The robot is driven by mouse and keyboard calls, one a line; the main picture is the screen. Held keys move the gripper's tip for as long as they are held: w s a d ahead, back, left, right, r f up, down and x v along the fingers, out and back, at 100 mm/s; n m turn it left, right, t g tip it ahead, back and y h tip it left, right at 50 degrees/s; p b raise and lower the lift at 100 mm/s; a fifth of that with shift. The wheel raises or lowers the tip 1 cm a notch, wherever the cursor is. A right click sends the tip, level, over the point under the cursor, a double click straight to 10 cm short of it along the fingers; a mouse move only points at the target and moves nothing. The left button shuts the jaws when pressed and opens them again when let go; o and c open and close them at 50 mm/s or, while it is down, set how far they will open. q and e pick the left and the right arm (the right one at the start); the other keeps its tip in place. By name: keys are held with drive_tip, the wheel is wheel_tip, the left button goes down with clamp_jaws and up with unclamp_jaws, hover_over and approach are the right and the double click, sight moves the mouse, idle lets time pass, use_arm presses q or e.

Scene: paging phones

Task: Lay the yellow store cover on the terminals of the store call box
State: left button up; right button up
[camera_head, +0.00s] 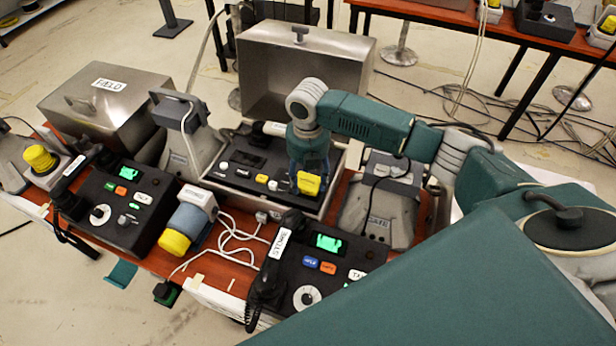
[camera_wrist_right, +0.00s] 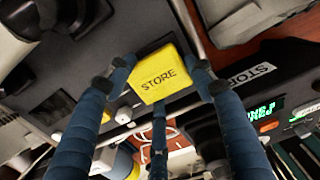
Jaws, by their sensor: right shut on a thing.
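The yellow store cover (camera_head: 309,184) is a small block; its face reads STORE in the right wrist view (camera_wrist_right: 158,76). My right gripper (camera_head: 307,168) is shut on it, with blue fingers around it in the wrist view (camera_wrist_right: 160,88). It holds the cover over the right part of a dark panel (camera_head: 240,168) in an open metal box (camera_head: 335,192), which I take as the store call box. Whether the cover touches the panel, I cannot tell. The terminals under it are hidden. My left gripper is not in view.
The box's raised lid (camera_head: 300,75) stands behind my gripper. A shut metal box marked FIELD (camera_head: 105,95) is at the left. A dark desk phone with a STORE label (camera_head: 325,265) stands in front, another phone (camera_head: 120,205) at left. Grey stands flank the open box; white cables cross the table.

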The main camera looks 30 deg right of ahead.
sight(308, 182)
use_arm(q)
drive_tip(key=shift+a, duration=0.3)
use_arm(e)
drive_tip(key=shift+f, duration=0.15)
drive_tip(key=o, duration=1.3)
use_arm(q)
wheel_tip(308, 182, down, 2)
drive_tip(key=shift+b, duration=1.05)
use_arm(e)
wheel_tip(308, 182, up, 12)
drive_tip(key=shift+r, duration=0.15)
